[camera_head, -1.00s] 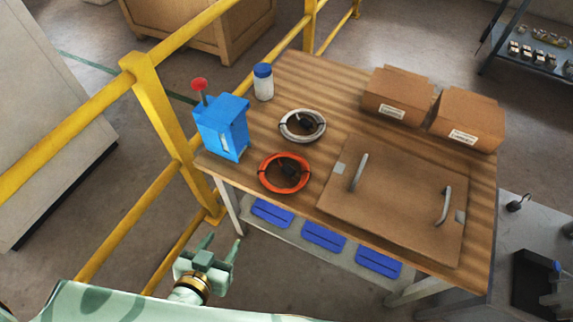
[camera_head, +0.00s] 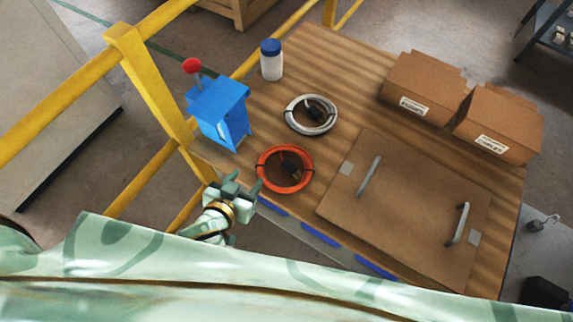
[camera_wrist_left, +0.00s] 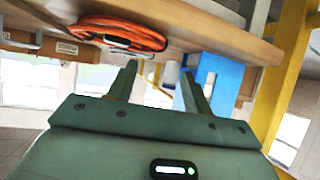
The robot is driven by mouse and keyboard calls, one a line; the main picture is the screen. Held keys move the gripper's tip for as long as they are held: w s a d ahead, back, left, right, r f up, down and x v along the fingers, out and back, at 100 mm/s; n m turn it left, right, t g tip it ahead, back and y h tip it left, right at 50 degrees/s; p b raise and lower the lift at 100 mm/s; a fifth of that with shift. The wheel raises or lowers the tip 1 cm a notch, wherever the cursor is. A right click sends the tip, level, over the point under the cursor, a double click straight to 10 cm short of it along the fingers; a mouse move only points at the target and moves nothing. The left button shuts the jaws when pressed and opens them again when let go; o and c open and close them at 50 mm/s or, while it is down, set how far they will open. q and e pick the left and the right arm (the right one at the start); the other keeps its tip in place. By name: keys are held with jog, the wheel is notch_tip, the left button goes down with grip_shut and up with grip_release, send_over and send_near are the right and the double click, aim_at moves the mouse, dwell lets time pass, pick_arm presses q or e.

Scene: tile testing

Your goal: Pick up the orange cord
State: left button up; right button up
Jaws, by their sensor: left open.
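The orange cord (camera_head: 263,178) is a coiled ring with a black plug inside, lying flat on the wooden table near its front edge. It also shows in the left wrist view (camera_wrist_left: 120,30) at the upper left. My left gripper (camera_head: 246,183) is open and empty, just off the table's front edge, to the left of the coil and apart from it. In the left wrist view its fingers (camera_wrist_left: 157,85) point toward the table edge. My right gripper is not in view.
A grey cord coil (camera_head: 289,117) lies behind the orange one. A blue box (camera_head: 219,110) with a red knob and a white bottle (camera_head: 271,64) stand at left. A board with handles (camera_head: 410,215) lies right. Cardboard boxes (camera_head: 422,88) stand behind. A yellow railing (camera_head: 150,85) runs left.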

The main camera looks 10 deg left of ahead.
aim_at(261, 165)
pick_arm(q)
jog(key=x, duration=0.3)
jog(key=shift+w+f+b, duration=0.15)
jog(key=shift+w+b, duration=0.1)
jog(key=shift+b, duration=0.1)
jog(key=x, duration=0.1)
jog(key=b+x, duration=0.1)
jog(key=x, duration=0.1)
jog(key=b+x, duration=0.1)
jog(key=x, duration=0.1)
jog(key=shift+d+f, duration=0.15)
jog(key=shift+d, duration=0.2)
grip_shut()
